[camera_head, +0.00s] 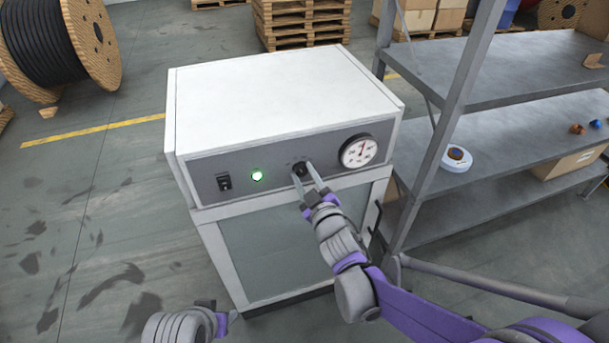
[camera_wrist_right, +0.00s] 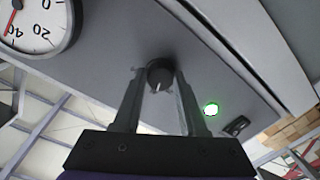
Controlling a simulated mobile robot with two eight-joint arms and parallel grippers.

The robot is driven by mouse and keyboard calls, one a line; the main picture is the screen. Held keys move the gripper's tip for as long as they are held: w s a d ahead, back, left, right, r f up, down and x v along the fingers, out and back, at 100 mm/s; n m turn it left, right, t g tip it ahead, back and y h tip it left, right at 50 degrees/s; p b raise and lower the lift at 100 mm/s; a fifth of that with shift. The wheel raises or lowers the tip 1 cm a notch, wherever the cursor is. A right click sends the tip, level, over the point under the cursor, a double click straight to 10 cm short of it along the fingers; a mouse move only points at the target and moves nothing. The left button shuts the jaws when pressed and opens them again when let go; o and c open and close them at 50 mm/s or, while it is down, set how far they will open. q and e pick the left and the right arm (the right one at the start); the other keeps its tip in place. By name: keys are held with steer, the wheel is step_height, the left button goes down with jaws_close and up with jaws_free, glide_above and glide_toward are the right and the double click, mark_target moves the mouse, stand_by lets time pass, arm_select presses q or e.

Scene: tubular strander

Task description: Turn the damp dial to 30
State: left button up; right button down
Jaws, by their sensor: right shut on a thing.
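The damp dial (camera_wrist_right: 160,75) is a small black round knob with a pale pointer line on the grey front panel of a white-topped cabinet (camera_head: 285,95). My right gripper (camera_head: 306,178) reaches it from the front and is shut on it, one finger on each side. In the right wrist view the pointer line runs toward the gripper's base. In the head view the fingers partly hide the dial (camera_head: 300,168), and its scale marks are too small to read. My left gripper (camera_head: 222,321) shows only partly at the bottom edge, away from the cabinet; its jaws are unclear.
Right of the dial is a round white gauge (camera_head: 358,151) with a red needle. To its left are a lit green lamp (camera_head: 257,175) and a black switch (camera_head: 224,182). A grey metal shelf (camera_head: 500,135) stands close on the right.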

steer(key=shift+c, duration=2.3)
jaws_free()
steer(key=b+v, duration=0.1)
steer(key=v, duration=0.9)
steer(key=shift+s+d, duration=0.15)
steer(key=shift+s, duration=0.2)
